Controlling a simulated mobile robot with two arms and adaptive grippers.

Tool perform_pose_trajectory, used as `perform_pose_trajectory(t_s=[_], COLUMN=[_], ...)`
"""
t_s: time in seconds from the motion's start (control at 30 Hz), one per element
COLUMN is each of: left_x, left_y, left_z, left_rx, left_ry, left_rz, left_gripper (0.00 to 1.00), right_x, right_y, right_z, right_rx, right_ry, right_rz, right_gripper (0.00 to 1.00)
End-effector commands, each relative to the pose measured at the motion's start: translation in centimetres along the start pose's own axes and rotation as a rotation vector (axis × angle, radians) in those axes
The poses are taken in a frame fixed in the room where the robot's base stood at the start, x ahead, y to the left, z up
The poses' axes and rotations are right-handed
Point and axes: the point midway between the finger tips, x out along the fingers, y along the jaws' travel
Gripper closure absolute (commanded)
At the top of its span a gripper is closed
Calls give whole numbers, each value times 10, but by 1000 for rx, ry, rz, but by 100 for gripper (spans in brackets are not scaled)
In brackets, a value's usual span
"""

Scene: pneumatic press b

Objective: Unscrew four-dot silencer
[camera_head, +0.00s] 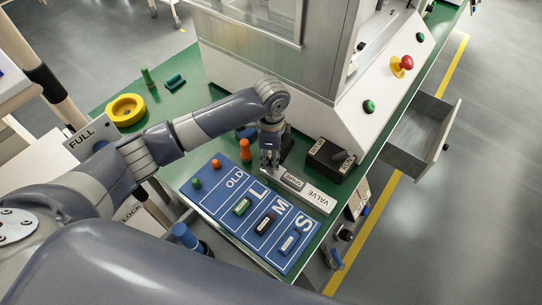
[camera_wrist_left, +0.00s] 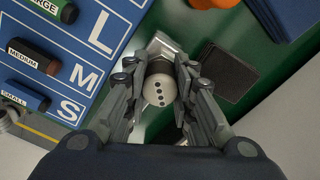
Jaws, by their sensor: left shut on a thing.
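In the head view my left gripper (camera_head: 270,163) points down at the left end of the grey valve block (camera_head: 318,196), and the silencer is hidden there by the fingers. I cannot tell how far the silencer is screwed in. My right gripper is not in view.
A blue board (camera_head: 217,201) marked OLD, L, M and S holds green, black and blue silencers and orange and green plugs. An orange cylinder (camera_head: 245,150) stands close to the gripper. A black box (camera_head: 330,158) and the press housing (camera_head: 330,115) are right and behind.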

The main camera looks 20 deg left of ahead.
Motion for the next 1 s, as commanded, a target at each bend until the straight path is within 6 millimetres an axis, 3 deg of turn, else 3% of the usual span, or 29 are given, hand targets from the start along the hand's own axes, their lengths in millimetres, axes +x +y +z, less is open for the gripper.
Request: perform_pose_trajectory(t_s=[0.5, 0.8, 0.83, 0.87, 1.0], left_x=[0, -1, -1, -1, -1], left_y=[1, 0, 0, 0, 0], left_z=[-1, 0, 0, 0, 0], left_rx=[-722, -779, -778, -778, -777], left_ry=[1, 0, 0, 0, 0], left_rz=[3, 1, 0, 0, 0], left_gripper=[90, 90, 74, 68, 66], right_x=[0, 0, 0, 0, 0], right_y=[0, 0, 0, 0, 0], right_z=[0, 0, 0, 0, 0], right_rx=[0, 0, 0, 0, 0], right_ry=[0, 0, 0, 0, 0], right_rz=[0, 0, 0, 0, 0], right_gripper=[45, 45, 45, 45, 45])
